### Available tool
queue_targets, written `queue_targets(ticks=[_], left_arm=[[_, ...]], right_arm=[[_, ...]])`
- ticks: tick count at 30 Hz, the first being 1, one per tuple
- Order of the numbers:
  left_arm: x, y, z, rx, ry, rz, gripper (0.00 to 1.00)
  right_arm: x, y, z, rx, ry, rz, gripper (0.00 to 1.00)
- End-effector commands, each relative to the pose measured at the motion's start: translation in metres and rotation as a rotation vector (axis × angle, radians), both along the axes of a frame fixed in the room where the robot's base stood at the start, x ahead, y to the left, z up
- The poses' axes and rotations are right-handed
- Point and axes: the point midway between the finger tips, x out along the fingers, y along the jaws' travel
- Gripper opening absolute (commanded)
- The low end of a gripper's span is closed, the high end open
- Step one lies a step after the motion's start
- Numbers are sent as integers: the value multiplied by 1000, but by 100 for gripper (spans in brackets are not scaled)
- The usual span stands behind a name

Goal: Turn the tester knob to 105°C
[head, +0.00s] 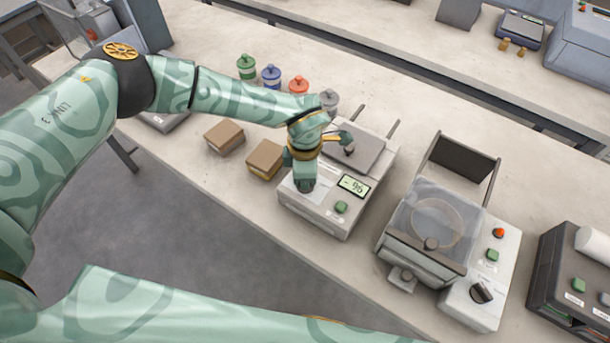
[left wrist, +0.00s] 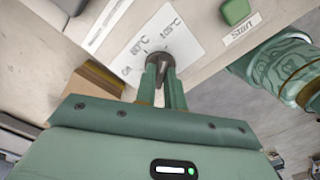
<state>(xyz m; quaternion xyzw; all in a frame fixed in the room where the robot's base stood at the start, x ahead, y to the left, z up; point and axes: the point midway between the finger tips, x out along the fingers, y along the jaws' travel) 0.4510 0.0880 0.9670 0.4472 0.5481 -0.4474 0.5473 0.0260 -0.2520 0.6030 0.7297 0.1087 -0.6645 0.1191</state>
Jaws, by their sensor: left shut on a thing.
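The tester (head: 322,215) is a pale box on the bench with a display reading "- %" (head: 354,186), a green Start button (head: 341,207) and a lidded top. My left gripper (head: 305,187) points down at its front-left corner and hides the knob in the head view. In the left wrist view the dark round knob (left wrist: 158,57) sits between the fingertips of my left gripper (left wrist: 161,74), which are shut on it. The dial plate (left wrist: 187,47) reads Off, 80°C and 105°C. I cannot tell which mark the knob points to. My right gripper is out of view.
Two brown boxes (head: 224,137) (head: 265,159) lie left of the tester. Several coloured-lid jars (head: 271,77) stand behind. A machine with a clear cover (head: 432,225) stands to the right, with a dark printer-like unit (head: 570,285) beyond it. Bench is clear between them.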

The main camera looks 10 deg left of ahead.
Motion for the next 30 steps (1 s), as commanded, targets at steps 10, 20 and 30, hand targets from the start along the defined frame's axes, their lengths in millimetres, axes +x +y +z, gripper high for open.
queue_targets(ticks=[10,20,30], left_arm=[[2,-1,2,-3,-6,-78,0],[2,-1,2,-3,-7,-83,0],[1,0,1,-1,-3,-82,33]], right_arm=[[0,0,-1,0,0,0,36],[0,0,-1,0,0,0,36],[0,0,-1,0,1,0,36]])
